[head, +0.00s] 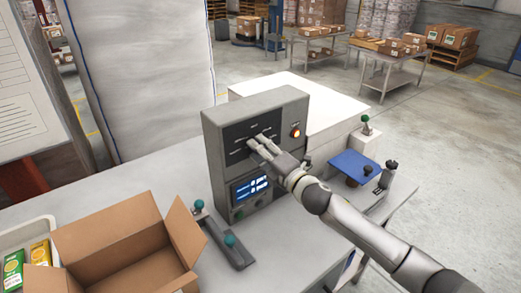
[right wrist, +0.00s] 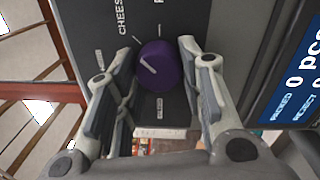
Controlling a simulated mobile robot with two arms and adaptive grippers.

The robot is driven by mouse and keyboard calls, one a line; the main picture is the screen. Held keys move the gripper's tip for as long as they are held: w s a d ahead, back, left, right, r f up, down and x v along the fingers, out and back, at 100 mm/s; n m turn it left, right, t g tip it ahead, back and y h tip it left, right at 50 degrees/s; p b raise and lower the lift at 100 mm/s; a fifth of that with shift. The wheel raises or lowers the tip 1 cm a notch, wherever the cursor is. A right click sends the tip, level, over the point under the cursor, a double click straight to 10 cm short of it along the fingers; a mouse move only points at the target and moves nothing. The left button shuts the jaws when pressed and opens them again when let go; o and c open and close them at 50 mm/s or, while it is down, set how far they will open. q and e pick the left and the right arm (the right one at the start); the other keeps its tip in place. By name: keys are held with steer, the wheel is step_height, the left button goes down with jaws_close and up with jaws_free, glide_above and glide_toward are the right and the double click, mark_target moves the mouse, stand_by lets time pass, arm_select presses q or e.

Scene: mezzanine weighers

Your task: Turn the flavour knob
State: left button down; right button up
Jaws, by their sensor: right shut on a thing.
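The flavour knob (right wrist: 160,68) is round and purple with a white pointer line. In the right wrist view its pointer is towards the upper left of the picture, and a CHEESE label (right wrist: 121,17) is above left of it. It sits on the dark panel of a grey control box (head: 218,150). My right gripper (right wrist: 160,62) has its fingers on both sides of the knob and is shut on it. In the head view the right gripper (head: 259,142) reaches the panel from the right and hides the knob. My left gripper is not in view.
The box also has a lit orange button (head: 295,132) and a blue display (head: 252,187). In front are a teal-knobbed lever unit (head: 226,246) and an open carton (head: 120,245). A blue plate (head: 352,164) and a dark upright piece (head: 387,177) are at the right.

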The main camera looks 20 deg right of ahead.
stand_by(0.4)
steer(key=o, duration=1)
steer(key=shift+o, duration=0.2)
steer(key=v, duration=1.2)
